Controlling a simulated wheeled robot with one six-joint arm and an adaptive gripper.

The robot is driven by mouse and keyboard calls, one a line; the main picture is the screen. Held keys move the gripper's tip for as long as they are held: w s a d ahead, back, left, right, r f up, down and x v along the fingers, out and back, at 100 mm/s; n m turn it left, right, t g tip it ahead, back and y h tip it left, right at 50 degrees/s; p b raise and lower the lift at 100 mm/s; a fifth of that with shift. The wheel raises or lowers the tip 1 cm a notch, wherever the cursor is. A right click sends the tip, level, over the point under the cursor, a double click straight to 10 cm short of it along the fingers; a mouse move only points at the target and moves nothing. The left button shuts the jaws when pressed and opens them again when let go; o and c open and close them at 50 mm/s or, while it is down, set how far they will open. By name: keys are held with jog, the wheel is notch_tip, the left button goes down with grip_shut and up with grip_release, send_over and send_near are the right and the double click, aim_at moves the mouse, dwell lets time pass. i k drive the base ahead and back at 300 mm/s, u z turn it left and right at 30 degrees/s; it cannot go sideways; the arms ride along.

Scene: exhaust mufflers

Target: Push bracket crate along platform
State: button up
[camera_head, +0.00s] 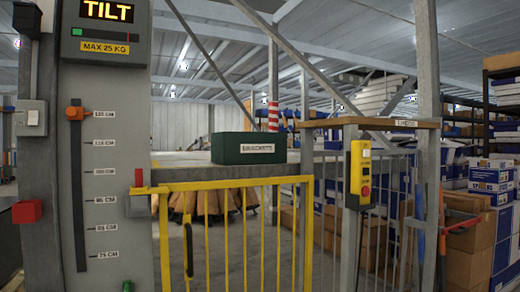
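The bracket crate (229,152) is a dark green box with a small white label that seems to read BRACKETS. It sits upright on the grey platform (190,172), behind the top rail of a yellow gate (228,185). The platform's surface shows mainly to the left of the crate, and the crate hides part of what lies behind it. My gripper is not in view, and nothing is seen touching the crate.
A grey mast (110,180) with a height scale stands left; its display (107,11) reads TILT, above a MAX 25 KG label. A yellow button box (361,170) hangs right, below a wooden ledge (365,123). A red-and-white post (273,116) stands behind the crate. Boxes fill the right.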

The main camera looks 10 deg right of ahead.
aim_at(228, 148)
jog(key=z, duration=0.75)
jog(key=i, duration=1.7)
jog(key=u, duration=0.7)
